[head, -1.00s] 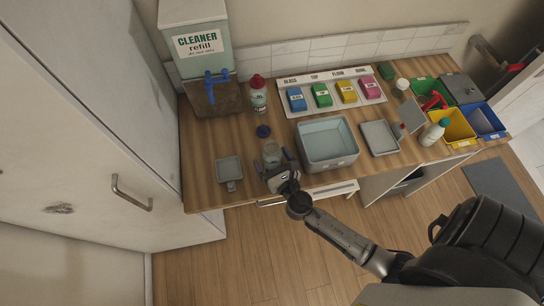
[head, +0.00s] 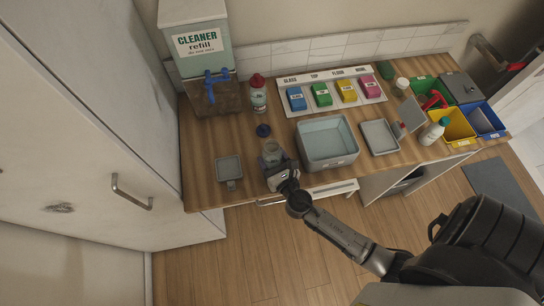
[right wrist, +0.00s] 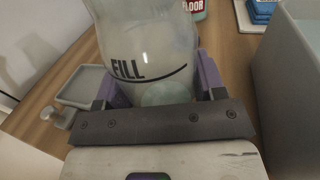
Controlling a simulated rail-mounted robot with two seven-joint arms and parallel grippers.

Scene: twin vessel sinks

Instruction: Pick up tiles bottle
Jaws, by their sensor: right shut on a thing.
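No label reading "tiles" can be made out. A clear bottle (head: 271,152) with a FILL line stands on the counter; it also fills the middle of the right wrist view (right wrist: 145,45). My right gripper (head: 274,166) is shut on this clear bottle, with a purple finger on each side of it in the right wrist view (right wrist: 155,82). A bottle with a red cap (head: 258,97) stands behind it; its label appears to read FLOOR in the right wrist view (right wrist: 192,7). A white bottle with a green cap (head: 434,131) stands at the right. My left gripper is out of view.
A grey basin (head: 328,160) is close right of my right gripper. A small grey tray (head: 229,169) lies left, and a blue cap (head: 263,131) lies behind. The cleaner dispenser (head: 201,55), sponge rack (head: 337,106) and coloured bins (head: 456,127) line the back and right.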

